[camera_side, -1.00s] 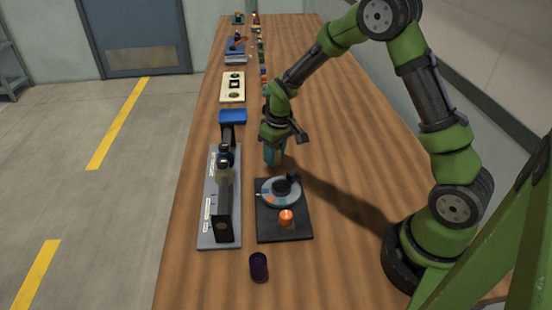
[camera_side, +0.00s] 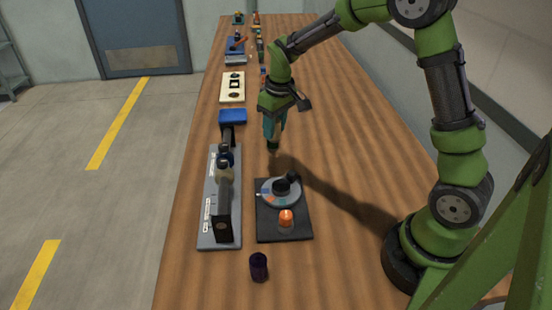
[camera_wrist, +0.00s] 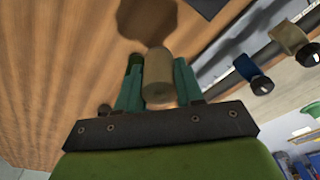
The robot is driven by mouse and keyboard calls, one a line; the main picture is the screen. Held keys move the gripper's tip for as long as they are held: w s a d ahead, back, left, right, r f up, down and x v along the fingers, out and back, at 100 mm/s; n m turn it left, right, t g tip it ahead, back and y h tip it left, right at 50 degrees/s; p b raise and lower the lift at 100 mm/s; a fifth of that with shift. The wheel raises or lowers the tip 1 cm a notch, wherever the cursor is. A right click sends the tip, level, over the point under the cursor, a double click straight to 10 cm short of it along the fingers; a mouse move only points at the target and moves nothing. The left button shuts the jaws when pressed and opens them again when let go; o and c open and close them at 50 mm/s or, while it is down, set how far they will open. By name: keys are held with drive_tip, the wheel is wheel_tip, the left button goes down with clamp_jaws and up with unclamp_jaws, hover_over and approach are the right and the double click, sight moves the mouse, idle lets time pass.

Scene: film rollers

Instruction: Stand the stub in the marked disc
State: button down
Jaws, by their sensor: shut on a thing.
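My gripper (camera_side: 273,146) is above the wooden table, beyond the black plate. In the wrist view its teal fingers (camera_wrist: 158,85) are shut on a tan cylinder, which I take to be the stub (camera_wrist: 158,75). The stub points away from the wrist, its shadow on the wood beyond. In the side view the stub is hard to make out against the fingers. A grey disc (camera_side: 268,199) with coloured marks, which looks like the marked disc, lies on the black plate with a black knob (camera_side: 281,186) on it. The stub is apart from the disc.
An orange dome (camera_side: 286,217) sits on the black plate (camera_side: 284,235). A dark purple cylinder (camera_side: 259,267) stands in front. A grey rack (camera_side: 208,228) with rollers and a black block lies left. A blue block (camera_side: 232,116) and other items line the far left. The table's right side is clear.

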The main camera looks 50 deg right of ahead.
drive_tip(key=shift+a+r, duration=0.2)
drive_tip(key=shift+r, duration=0.35)
drive_tip(key=shift+a+r, duration=0.15)
drive_tip(key=shift+r, duration=0.35)
drive_tip(key=s+a+n, duration=0.6)
drive_tip(key=s+a, duration=0.2)
drive_tip(key=s, duration=0.1)
drive_tip(key=shift+y, duration=0.3)
drive_tip(key=shift+d+f, duration=0.1)
drive_tip(key=shift+f, duration=3.85)
drive_tip(key=shift+f, duration=0.15)
drive_tip(key=c, duration=0.6)
unclamp_jaws()
drive_tip(key=shift+c, duration=0.2)
drive_tip(key=shift+d, duration=0.15)
